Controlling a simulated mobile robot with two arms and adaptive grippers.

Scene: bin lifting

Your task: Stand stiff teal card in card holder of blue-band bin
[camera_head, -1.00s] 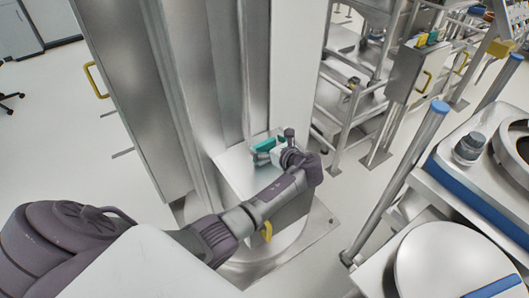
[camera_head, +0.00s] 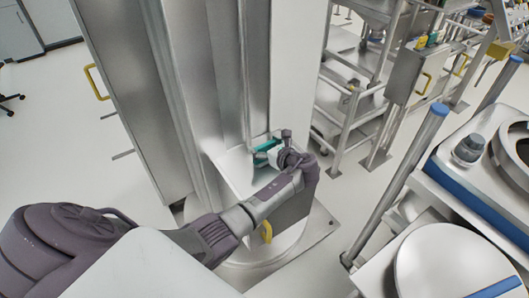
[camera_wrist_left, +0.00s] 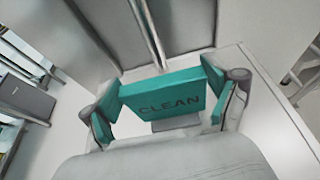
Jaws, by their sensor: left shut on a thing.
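The stiff teal card (camera_wrist_left: 172,100) is marked CLEAN and sits between the two fingers of my left gripper (camera_wrist_left: 165,94) in the left wrist view. The gripper is shut on it. In the head view my left gripper (camera_head: 274,155) and the teal card (camera_head: 267,146) are at the steel column, above a pale flat top. A small grey plate (camera_wrist_left: 176,124) shows just below the card; I cannot tell whether it is a card holder or whether the card touches it. Blue bands (camera_head: 474,207) show on equipment at the right; I cannot tell which is the bin. My right gripper is not in view.
The tall steel column (camera_head: 225,80) stands right behind the card. The pale top (camera_head: 232,172) belongs to a steel box with a yellow handle (camera_head: 266,232). A steel post with a blue cap (camera_head: 439,107) and a round lid (camera_head: 452,262) are at the right. Open floor lies left.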

